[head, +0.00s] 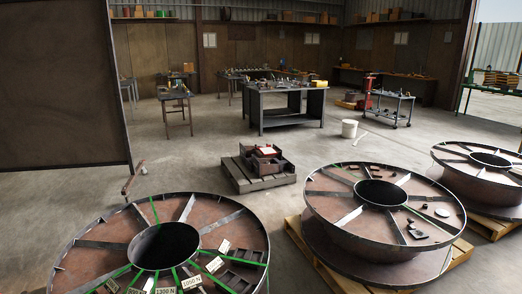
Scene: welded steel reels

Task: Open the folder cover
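I cannot make out a folder for certain. A small flat red item with a pale patch (266,151) lies on dark blocks stacked on the low grey pallet (252,184) in the middle of the floor. It is too small to tell whether it is a folder or whether it has a cover. Neither of my grippers shows in the head view.
Large steel reels stand in front: one at the near left (100,240), one on a wooden pallet at the right (330,200), another at far right (455,170). A dark panel (60,90) blocks the left.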

